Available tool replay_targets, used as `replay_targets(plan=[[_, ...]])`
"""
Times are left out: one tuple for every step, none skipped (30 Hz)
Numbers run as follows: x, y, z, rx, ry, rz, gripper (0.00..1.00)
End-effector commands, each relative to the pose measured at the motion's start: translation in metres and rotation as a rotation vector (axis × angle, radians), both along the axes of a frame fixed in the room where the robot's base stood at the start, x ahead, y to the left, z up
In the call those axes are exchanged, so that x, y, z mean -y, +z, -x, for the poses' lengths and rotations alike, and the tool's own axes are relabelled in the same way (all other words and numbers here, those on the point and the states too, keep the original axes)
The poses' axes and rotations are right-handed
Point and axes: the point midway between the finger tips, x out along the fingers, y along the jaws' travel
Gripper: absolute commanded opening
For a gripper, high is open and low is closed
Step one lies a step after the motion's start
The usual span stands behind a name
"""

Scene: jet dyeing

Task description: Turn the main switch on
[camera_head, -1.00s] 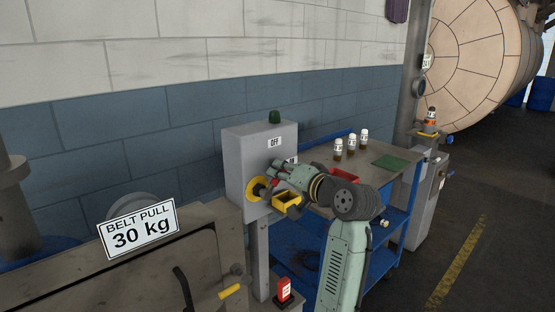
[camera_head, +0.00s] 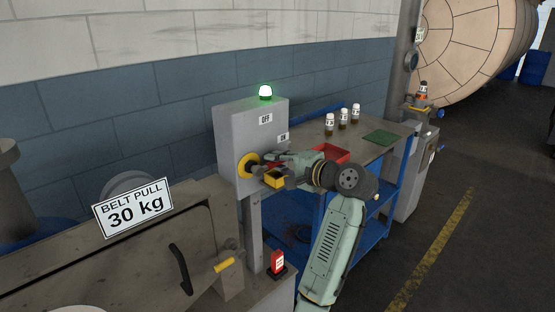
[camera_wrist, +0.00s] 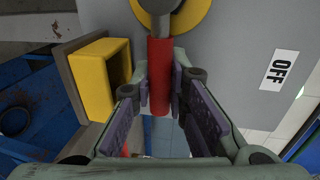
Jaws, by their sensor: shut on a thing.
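The main switch is a grey box (camera_head: 228,140) with a yellow disc (camera_head: 247,166) and a red handle (camera_wrist: 160,75) on its front. A green lamp (camera_head: 265,92) on top is lit. My gripper (camera_head: 268,160) is at the handle; in the wrist view its purple-padded fingers (camera_wrist: 174,97) are closed around the handle's outer end. In the head view my gripper hides most of the handle, which reaches right from the disc.
A yellow-lined open box (camera_head: 273,179) sits close below my gripper. Behind it, a blue cart (camera_head: 376,200) carries a red tray (camera_head: 330,152), several white-capped bottles (camera_head: 343,118) and a green mat (camera_head: 380,138). A BELT PULL sign (camera_head: 133,207) stands front left. Floor is free at right.

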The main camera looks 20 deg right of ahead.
Motion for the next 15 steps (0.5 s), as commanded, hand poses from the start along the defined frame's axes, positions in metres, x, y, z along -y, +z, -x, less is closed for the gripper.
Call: replay_targets(plan=[[0.0000, -0.0015, 0.0000, -0.004, 0.000, -0.009, 0.00], [0.0000, -0.0018, 0.0000, -0.007, 0.000, -0.013, 0.00], [0.0002, -0.0022, 0.0001, -0.009, 0.000, -0.018, 0.00], [0.0001, -0.0024, 0.0001, -0.010, 0.000, -0.021, 0.00], [0.0002, -0.0025, 0.0000, -0.011, 0.000, -0.023, 0.00], [0.0002, -0.0027, 0.0002, -0.012, 0.000, -0.026, 0.00], [0.0002, -0.0029, 0.0002, -0.012, 0.000, -0.027, 0.00], [0.0002, -0.0030, 0.0001, -0.012, 0.000, -0.028, 0.00], [0.0002, -0.0030, 0.0001, -0.013, 0.000, -0.029, 0.00], [0.0002, -0.0031, 0.0002, -0.013, 0.000, -0.029, 0.00], [0.0002, -0.0031, 0.0002, -0.013, 0.001, -0.029, 0.00], [0.0002, -0.0032, 0.0002, -0.013, 0.001, -0.029, 0.00], [0.0002, -0.0032, 0.0003, -0.013, 0.001, -0.029, 0.00], [0.0002, -0.0033, 0.0002, -0.013, 0.001, -0.029, 0.00], [0.0002, -0.0033, 0.0002, -0.014, 0.001, -0.029, 0.00]])
